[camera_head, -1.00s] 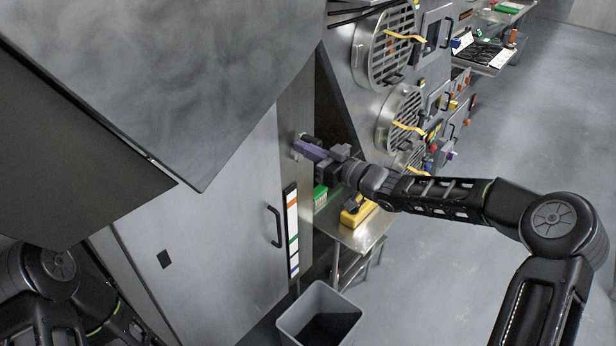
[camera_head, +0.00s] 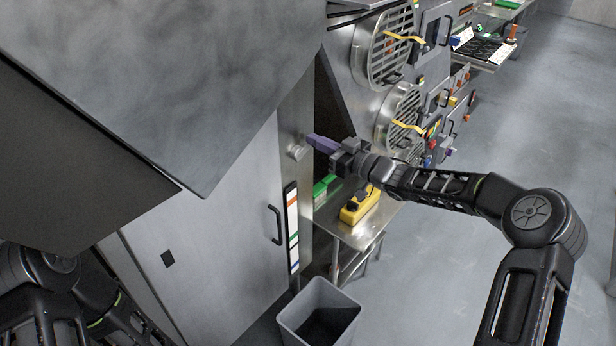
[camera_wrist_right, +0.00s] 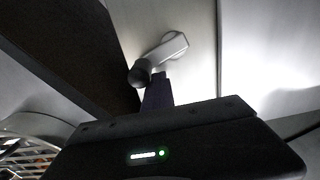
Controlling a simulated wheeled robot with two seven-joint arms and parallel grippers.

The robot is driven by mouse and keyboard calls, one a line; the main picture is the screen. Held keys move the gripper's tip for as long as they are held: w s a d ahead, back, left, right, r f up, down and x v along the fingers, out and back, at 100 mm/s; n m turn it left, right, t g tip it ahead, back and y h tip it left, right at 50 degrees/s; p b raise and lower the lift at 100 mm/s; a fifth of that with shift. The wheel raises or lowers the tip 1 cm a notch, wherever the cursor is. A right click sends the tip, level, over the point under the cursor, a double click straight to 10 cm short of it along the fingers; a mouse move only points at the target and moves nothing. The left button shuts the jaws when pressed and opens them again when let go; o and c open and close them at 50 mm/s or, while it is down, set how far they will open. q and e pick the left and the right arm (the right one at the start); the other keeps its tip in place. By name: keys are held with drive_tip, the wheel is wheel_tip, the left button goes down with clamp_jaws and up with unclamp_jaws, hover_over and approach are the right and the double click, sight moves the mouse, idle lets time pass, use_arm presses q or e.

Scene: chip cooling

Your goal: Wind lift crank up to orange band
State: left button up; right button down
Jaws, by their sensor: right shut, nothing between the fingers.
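The lift crank (camera_head: 297,149) is a small silver arm on the grey cabinet's side. In the right wrist view its silver arm (camera_wrist_right: 168,49) and dark knob (camera_wrist_right: 140,74) show. A narrow vertical scale (camera_head: 292,228) with coloured bands sits beside the cabinet handle; its orange band (camera_head: 291,200) is near the top. My right gripper (camera_head: 312,139) has purple fingers, shut and empty, just right of the crank. In the right wrist view the fingertips (camera_wrist_right: 156,84) lie close to the knob; I cannot tell whether they touch. My left gripper is out of view.
A large grey metal panel (camera_head: 170,80) overhangs the upper left. A steel side table (camera_head: 366,232) carries a yellow device (camera_head: 359,206) and a green box (camera_head: 325,188). A grey bin (camera_head: 318,315) stands below. Round fan grilles (camera_head: 390,48) line the right. Floor at right is open.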

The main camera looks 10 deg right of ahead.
drive_tip(key=f, duration=0.1)
drive_tip(key=f+b, duration=0.1)
drive_tip(key=w+d+f+b, duration=0.1)
drive_tip(key=f, duration=0.1)
drive_tip(key=shift+w+d+f+b, duration=0.2)
drive_tip(key=shift+f+b, duration=0.1)
drive_tip(key=shift+f, duration=0.15)
drive_tip(key=f+b, duration=0.1)
drive_tip(key=s+a+f+b, duration=0.2)
drive_tip(key=f+b, duration=0.1)
drive_tip(key=shift+a, duration=0.1)
drive_tip(key=shift+r, duration=0.15)
idle(0.4)
